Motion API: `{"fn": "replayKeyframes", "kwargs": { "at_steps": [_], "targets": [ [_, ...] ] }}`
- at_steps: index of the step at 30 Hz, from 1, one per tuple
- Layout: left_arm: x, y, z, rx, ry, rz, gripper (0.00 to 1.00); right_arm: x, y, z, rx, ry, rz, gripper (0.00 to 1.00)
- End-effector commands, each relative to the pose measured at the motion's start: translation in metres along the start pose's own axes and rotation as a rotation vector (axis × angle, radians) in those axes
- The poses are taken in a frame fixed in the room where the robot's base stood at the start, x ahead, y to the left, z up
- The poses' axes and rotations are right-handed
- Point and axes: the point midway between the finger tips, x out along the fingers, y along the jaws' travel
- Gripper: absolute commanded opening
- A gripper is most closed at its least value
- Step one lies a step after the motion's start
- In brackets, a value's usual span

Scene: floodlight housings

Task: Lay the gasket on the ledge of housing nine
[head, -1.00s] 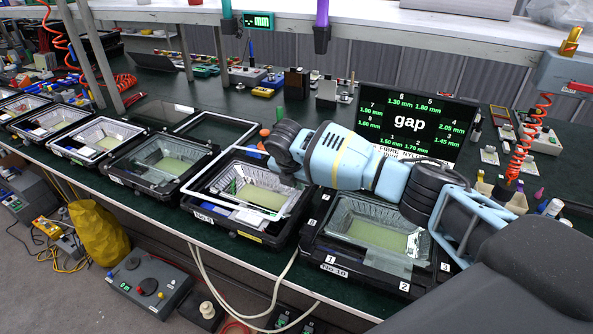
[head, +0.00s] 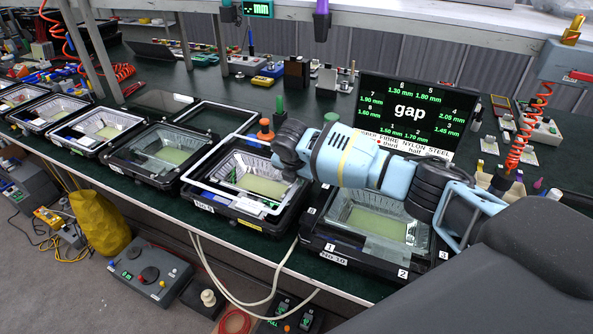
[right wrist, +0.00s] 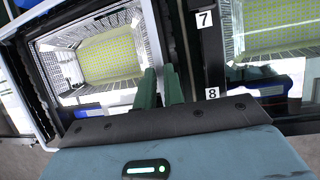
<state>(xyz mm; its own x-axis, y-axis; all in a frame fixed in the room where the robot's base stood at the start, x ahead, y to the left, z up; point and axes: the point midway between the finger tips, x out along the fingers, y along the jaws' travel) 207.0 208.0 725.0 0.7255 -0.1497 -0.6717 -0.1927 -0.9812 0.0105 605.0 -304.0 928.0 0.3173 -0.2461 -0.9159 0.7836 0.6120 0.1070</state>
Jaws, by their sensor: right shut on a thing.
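Housing nine (head: 252,229) is a black open box with a reflector and a yellow-green panel inside, tagged No 9 at its front. The gasket (head: 234,206) is a thin white rectangular frame lying over its opening, roughly in line with the rim; I cannot tell whether it touches the ledge all round. My right gripper (head: 283,172) is at the gasket's right side, its tips mostly hidden by the wrist. In the right wrist view its green fingers (right wrist: 160,86) are shut at the gasket's edge, and the gasket's left side (right wrist: 14,75) shows. My left gripper is out of view.
Housing ten (head: 318,254), with numbered tags, stands close to the right under my arm. Several more housings run left, including a glass-covered one (head: 135,168). An open frame (head: 213,113) and an orange-topped item (head: 265,130) are behind. A gap display (head: 410,112) stands at the back.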

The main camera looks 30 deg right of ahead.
Motion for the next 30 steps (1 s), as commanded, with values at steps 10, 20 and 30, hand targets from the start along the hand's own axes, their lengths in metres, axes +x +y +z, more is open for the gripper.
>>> {"fn": "replayKeyframes", "kwargs": {
  "at_steps": [10, 20, 30],
  "targets": [
    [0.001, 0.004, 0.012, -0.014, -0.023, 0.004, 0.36, 0.024, -0.003, -0.01, 0.001, 0.001, 0.0, 0.0],
    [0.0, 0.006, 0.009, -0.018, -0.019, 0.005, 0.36, 0.027, -0.003, -0.011, 0.001, -0.002, 0.002, 0.0],
    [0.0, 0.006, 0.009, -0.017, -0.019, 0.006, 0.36, 0.027, -0.003, -0.011, 0.001, -0.001, 0.002, 0.0]
  ]
}}
